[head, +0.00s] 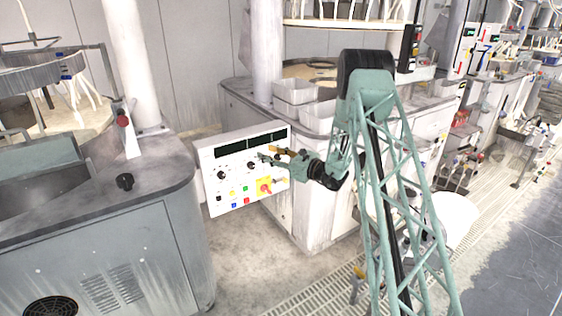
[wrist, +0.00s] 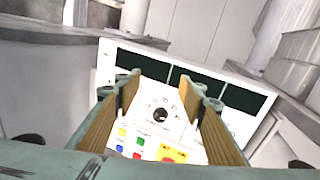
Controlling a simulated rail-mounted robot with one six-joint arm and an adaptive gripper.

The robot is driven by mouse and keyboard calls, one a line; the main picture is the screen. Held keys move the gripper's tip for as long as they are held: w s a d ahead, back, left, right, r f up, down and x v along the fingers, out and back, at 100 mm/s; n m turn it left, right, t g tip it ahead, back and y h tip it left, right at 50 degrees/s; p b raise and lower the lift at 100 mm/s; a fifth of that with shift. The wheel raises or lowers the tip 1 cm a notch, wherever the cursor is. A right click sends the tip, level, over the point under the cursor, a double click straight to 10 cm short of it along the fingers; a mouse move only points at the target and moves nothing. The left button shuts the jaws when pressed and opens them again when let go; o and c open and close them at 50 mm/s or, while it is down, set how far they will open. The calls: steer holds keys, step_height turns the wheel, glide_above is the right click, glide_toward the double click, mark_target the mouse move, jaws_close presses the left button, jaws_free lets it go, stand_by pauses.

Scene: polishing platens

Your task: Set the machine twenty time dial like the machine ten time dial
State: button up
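A white control panel (head: 208,160) stands between two machines in the head view, tilted in the picture. It has dark display windows (head: 230,148) along its top and black dials below, one at the left (head: 222,175). My gripper (head: 268,154) is in front of the panel's right half. In the wrist view my gripper (wrist: 168,92) is open and empty, its wood-coloured fingers spread. A black dial (wrist: 160,115) on the panel (wrist: 105,75) shows between the fingers, apart from them. The fingers hide neighbouring parts of the panel. I cannot read machine numbers or dial settings.
Coloured buttons (wrist: 122,132) and a red knob on a yellow plate (head: 264,187) sit low on the panel. A grey machine (head: 100,220) with a black knob (head: 124,181) stands left. Another machine with white bins (head: 295,91) stands behind. Floor shows below the panel.

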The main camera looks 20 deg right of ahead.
mark_target(279, 158)
steer(key=d+f+m+t+h, duration=0.2)
steer(key=d+f+m+h, duration=0.3)
steer(key=d+f, duration=0.9)
steer(key=shift+w+d+f+m, duration=0.15)
steer(key=shift+d+f+m, duration=0.1)
steer(key=shift+d+m, duration=0.15)
steer(key=shift+w, duration=0.2)
steer(key=shift+w+a+b, duration=0.3)
steer(key=shift+w+a, duration=0.05)
steer(key=shift+w, duration=1.85)
steer(key=shift+w+a+b, duration=0.3)
steer(key=shift+w, duration=1.9)
steer(key=shift+w+a+b, duration=0.3)
steer(key=shift+w+a, duration=0.05)
steer(key=shift+w, duration=1.85)
steer(key=c, duration=0.8)
